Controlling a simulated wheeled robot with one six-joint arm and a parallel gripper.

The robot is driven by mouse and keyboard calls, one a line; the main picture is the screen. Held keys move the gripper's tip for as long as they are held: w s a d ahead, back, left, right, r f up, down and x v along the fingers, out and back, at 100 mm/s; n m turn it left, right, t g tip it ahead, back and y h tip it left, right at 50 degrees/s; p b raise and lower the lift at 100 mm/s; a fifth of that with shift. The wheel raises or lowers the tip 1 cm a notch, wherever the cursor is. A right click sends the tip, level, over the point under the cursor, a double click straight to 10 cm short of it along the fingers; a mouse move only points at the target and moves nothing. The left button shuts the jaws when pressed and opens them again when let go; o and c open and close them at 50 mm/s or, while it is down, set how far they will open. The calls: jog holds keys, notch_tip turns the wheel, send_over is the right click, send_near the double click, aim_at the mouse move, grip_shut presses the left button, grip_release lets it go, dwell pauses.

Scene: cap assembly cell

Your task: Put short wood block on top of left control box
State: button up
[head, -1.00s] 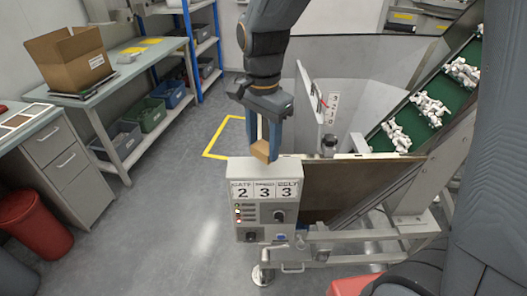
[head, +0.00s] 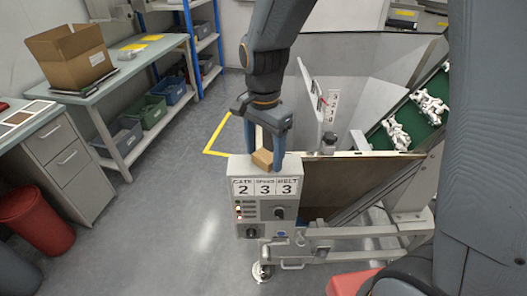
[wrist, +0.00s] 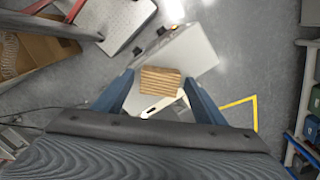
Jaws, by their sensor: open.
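The short wood block (head: 262,158), a small tan block, sits on the top of the grey control box (head: 265,208), near its back edge. The box's front shows the numbers 2, 3 and 3 above small lights and knobs. My gripper (head: 266,162) is open, pointing down, with one finger on each side of the block. In the wrist view the block (wrist: 160,80) lies between the spread fingertips (wrist: 158,82) with narrow gaps at its sides, over the pale box top (wrist: 190,48). The block's underside is hidden.
A green conveyor (head: 410,122) carrying white parts rises at the right, beside a grey hopper (head: 365,70). A workbench (head: 130,75) with a cardboard box (head: 72,58) stands at the left. A red bin (head: 38,222) is at the lower left. The floor between is clear.

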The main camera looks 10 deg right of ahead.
aim_at(264, 157)
notch_tip(264, 157, up, 12)
jog(key=b, duration=0.2)
jog(key=shift+r+b, duration=0.15)
jog(key=shift+b, duration=0.25)
